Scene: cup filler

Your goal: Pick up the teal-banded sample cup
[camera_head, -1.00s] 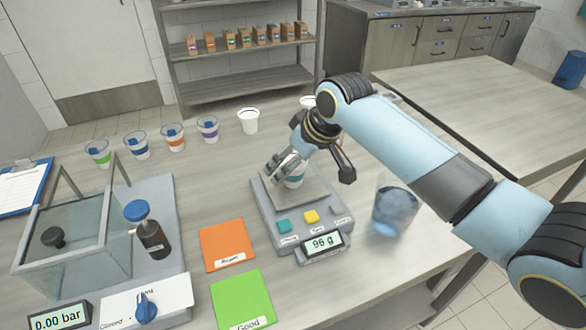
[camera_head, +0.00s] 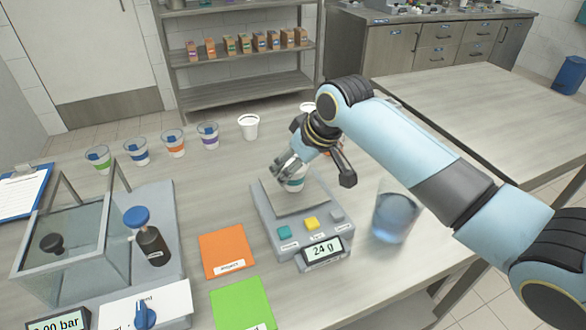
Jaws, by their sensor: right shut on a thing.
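The teal-banded sample cup (camera_head: 294,184) is a small white cup at the scale's weighing plate. My right gripper (camera_head: 289,171) is shut on it from behind and above, and its fingers hide the upper part of the cup. The scale (camera_head: 262,222) reads 24 g on its display (camera_head: 324,250). I cannot tell whether the cup's base still touches the plate. My left gripper is not in view.
Cups with green (camera_head: 99,158), blue (camera_head: 138,151), orange (camera_head: 174,143) and purple (camera_head: 208,135) bands stand in a row at the back left. A white cup (camera_head: 249,126) stands beside them. A blue-tinted beaker (camera_head: 396,214) is right of the scale. Orange (camera_head: 226,249) and green (camera_head: 242,304) mats lie left.

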